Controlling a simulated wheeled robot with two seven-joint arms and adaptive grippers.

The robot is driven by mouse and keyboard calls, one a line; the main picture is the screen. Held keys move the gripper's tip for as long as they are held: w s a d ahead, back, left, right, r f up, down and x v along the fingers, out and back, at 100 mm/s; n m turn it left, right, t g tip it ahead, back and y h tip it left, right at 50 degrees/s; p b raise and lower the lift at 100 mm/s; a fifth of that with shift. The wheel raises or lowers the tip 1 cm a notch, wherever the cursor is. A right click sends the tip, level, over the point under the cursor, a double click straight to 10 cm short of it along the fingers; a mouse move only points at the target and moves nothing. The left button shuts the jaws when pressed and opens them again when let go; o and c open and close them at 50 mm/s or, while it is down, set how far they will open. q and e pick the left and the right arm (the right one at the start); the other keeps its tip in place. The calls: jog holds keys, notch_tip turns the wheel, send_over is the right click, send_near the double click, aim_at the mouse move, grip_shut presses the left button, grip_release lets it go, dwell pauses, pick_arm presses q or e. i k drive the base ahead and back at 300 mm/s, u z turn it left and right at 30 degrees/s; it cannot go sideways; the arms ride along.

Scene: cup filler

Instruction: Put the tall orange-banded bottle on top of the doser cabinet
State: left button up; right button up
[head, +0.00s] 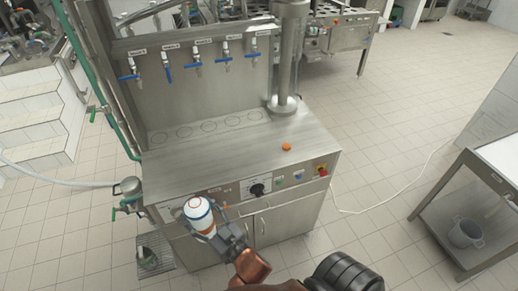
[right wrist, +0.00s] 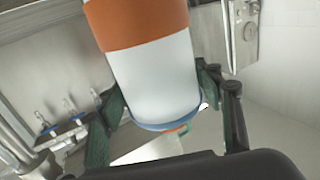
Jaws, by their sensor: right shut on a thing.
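The tall bottle (head: 198,214) is white with an orange band and a blue ring; it is tilted in the head view, in front of the doser cabinet's front panel. My right gripper (head: 216,234) is shut on it. In the right wrist view the bottle (right wrist: 155,85) sits between the two dark green fingers of the gripper (right wrist: 160,88), its orange band near the top of the picture. My left gripper is not in view.
A small orange round thing (head: 287,147) lies on the cabinet top at the right. A steel column (head: 287,60) rises at its back right corner. A side table (head: 490,175) with a bucket (head: 466,233) below stands at the right. The middle of the top is clear.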

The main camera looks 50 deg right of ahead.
aim_at(229, 154)
jog(key=z, duration=0.55)
jog(key=i, duration=0.5)
jog(key=z, duration=0.4)
